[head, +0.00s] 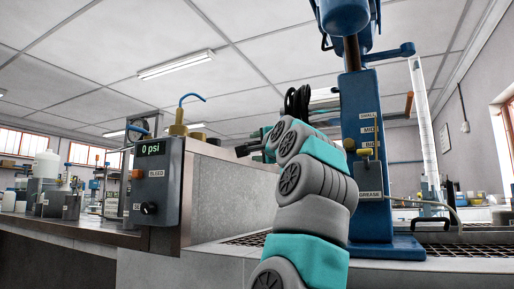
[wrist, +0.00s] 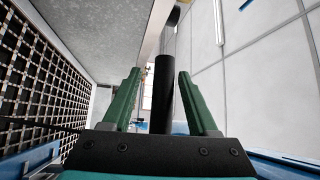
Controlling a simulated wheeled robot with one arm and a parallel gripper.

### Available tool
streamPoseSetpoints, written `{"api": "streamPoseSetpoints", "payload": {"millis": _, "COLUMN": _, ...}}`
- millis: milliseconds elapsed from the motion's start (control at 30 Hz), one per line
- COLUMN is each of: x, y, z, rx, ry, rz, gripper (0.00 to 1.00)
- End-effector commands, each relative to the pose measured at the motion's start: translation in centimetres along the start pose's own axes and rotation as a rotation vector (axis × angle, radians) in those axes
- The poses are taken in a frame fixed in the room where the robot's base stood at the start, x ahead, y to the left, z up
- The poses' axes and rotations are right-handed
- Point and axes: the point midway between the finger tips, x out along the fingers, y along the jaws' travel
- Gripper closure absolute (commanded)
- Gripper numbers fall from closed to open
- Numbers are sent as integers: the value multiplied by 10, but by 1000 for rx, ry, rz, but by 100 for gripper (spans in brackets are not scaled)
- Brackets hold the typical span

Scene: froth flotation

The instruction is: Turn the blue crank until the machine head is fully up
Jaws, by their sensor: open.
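The blue machine column (head: 365,150) stands upright right of centre in the head view, with the blue machine head (head: 345,14) at its top, cut off by the frame edge. A blue arm (head: 389,53) sticks out to the right near the column's top; I take it for the crank, but its full shape is unclear. My gripper (head: 243,149) is left of the column, pointing left, partly hidden by my arm. In the wrist view my gripper (wrist: 160,75) is open. A black cylinder (wrist: 165,92) shows between the green fingers; whether it is touched cannot be told.
A grey box with a 0 psi display (head: 150,185) and a brass fitting (head: 178,122) stand left of my gripper. A grey tank wall (head: 235,195) lies below it. A dark grating (wrist: 35,85) is close on the left in the wrist view. A clear tube (head: 423,115) stands right of the column.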

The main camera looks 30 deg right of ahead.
Motion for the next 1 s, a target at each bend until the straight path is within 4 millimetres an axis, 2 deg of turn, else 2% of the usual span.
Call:
{"api": "streamPoseSetpoints", "payload": {"millis": 167, "x": -1, "y": -1, "z": 1, "rx": 0, "ry": -1, "rz": -1, "gripper": 41}}
{"api": "streamPoseSetpoints", "payload": {"millis": 367, "x": -11, "y": 0, "z": 0, "rx": 0, "ry": 1, "rz": -3, "gripper": 41}}
{"api": "streamPoseSetpoints", "payload": {"millis": 833, "x": -60, "y": -1, "z": -1, "rx": 1, "ry": 2, "rz": -4, "gripper": 41}}
{"api": "streamPoseSetpoints", "payload": {"millis": 1000, "x": -72, "y": 0, "z": -1, "rx": 0, "ry": 2, "rz": -2, "gripper": 41}}
